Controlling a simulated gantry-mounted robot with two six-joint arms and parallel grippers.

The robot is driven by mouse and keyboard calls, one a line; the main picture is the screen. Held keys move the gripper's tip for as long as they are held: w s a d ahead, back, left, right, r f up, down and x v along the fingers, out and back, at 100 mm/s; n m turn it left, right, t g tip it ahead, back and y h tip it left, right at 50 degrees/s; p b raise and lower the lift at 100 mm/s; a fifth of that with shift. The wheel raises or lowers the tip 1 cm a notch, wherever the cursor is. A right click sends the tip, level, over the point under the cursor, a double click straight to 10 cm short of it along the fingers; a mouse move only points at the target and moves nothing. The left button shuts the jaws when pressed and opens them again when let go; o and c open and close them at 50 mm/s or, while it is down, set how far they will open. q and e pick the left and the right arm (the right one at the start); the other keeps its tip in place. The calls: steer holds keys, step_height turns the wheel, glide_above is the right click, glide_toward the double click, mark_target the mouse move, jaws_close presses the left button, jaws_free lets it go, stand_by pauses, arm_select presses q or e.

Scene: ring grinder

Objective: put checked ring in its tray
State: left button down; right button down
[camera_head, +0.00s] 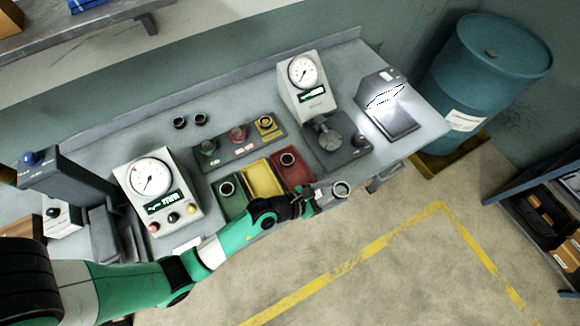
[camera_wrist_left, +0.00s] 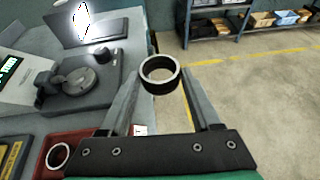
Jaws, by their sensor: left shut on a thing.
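My left gripper (camera_head: 322,193) reaches in from the lower left past the bench's front edge. It is shut on a dark ring (camera_head: 342,195) with a bright rim, held at the fingertips in the air right of the trays. In the left wrist view the ring (camera_wrist_left: 161,87) sits between the two fingertips (camera_wrist_left: 163,92). Three trays stand side by side: a green tray (camera_head: 236,208), a yellow tray (camera_head: 262,180) and a red tray (camera_head: 300,177). One ring lies in the green tray and one ring (camera_wrist_left: 58,155) in the red tray. The yellow tray looks empty. My right gripper is not in view.
A dial gauge (camera_head: 303,75) with a dark plate stands behind right, beside a lit inspection stand (camera_head: 388,110). Another dial box (camera_head: 152,190) stands left.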

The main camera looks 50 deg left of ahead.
arm_select(q)
steer(key=shift+s+f, duration=0.1)
steer(key=shift+f, duration=0.05)
steer(key=a+f+b, duration=0.1)
steer(key=a, duration=0.1)
steer(key=s+a+f+b, duration=0.1)
steer(key=a+b, duration=0.1)
steer(key=a, duration=0.1)
steer(key=a+f+b, duration=0.1)
steer(key=a+f, duration=0.1)
steer(key=shift+s+a, duration=0.3)
steer(key=shift+a, duration=0.1)
steer(key=b, duration=0.4)
glide_above(293, 185)
steer(key=f, duration=0.5)
steer(key=shift+w+d, duration=0.1)
steer(key=shift+d, duration=0.3)
steer(key=shift+a+f+b, duration=0.2)
steer(key=shift+f+b, duration=0.25)
steer(key=shift+f, duration=0.5)
steer(key=shift+a+f+b, duration=0.15)
steer(key=shift+f+b, duration=0.3)
steer(key=shift+f, duration=0.5)
steer(key=shift+f, duration=0.1)
steer(key=shift+c, duration=1.8)
jaws_free()
